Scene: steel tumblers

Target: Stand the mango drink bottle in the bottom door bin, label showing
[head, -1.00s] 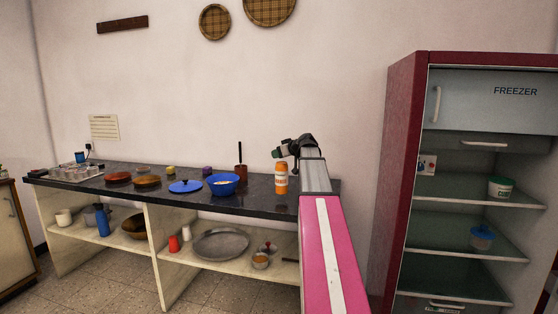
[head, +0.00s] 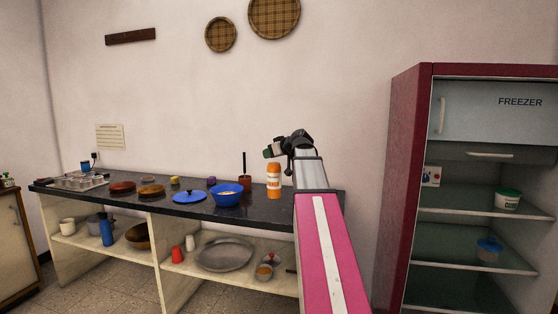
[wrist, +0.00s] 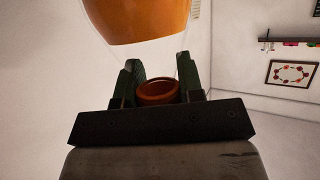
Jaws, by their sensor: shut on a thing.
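The mango drink bottle (head: 273,180) is orange with a white label band. In the head view it is upright below my gripper (head: 273,153), in front of the right part of the dark counter. I cannot tell from this view whether its base touches the counter. In the wrist view the orange bottle body (wrist: 150,20) fills the top. My gripper (wrist: 158,78) has its two dark fingers on either side of the bottle's clear upper part, with a round orange-brown piece between them. The fridge (head: 405,160) stands open at the right; its door and bottom bin are out of view.
The counter (head: 130,198) holds a blue bowl (head: 228,195), a blue lid (head: 189,197), a red-brown pot with a tall handle (head: 245,183) and several dishes. Fridge shelves hold a white tub (head: 507,200) and a blue-lidded container (head: 488,248). Bare wall separates counter and fridge.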

